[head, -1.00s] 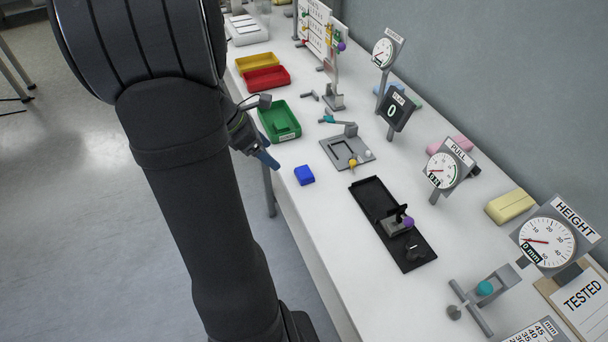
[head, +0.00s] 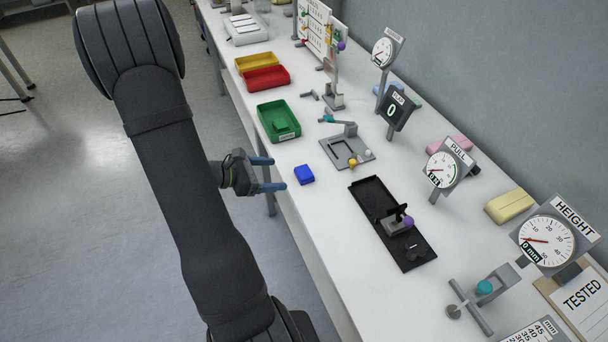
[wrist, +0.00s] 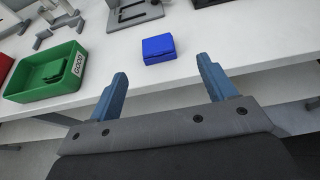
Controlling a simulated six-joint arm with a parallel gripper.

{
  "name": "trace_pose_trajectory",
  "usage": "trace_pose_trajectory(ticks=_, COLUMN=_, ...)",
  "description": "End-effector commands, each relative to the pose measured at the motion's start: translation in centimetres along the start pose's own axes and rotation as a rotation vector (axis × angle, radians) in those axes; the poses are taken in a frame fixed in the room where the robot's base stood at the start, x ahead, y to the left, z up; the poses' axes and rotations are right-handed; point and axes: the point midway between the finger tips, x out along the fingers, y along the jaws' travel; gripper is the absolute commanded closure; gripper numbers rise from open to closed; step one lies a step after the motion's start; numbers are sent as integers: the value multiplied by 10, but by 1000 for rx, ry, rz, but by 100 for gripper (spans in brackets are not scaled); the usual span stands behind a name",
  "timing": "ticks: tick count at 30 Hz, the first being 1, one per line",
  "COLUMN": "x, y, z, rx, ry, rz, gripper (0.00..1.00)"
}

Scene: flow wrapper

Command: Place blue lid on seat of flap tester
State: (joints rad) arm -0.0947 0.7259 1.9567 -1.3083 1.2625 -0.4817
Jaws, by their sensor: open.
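The blue lid (head: 304,174) lies flat on the white table near its front edge. In the wrist view the blue lid (wrist: 158,48) is just beyond the fingers, roughly centred between them. My gripper (head: 274,174) is open and empty, its two blue fingers pointing at the lid from the table's front edge. The fingers also show in the wrist view (wrist: 162,70), apart from the lid. A grey plate fixture (head: 340,155) with a frame-like recess and a teal-tipped lever stands behind the lid. A black fixture (head: 372,195) with a purple knob lies to its right.
A green tray (head: 262,123) marked GOOD holds a green piece left of the lid; red (head: 285,80) and yellow (head: 248,69) trays stand farther back. PULL (head: 443,170) and HEIGHT (head: 546,240) gauges stand along the wall side. Table around the lid is clear.

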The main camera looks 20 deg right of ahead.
Motion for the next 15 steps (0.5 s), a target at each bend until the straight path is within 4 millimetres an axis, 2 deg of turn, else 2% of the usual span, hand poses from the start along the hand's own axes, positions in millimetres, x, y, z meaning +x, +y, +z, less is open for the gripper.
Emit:
trace_pose_trajectory(ticks=3, x=22, y=-1, z=0, rx=1, ry=0, rz=-4, gripper=24)
trace_pose_trajectory(ticks=15, x=58, y=2, z=-3, rx=0, ry=1, rz=-4, gripper=24)
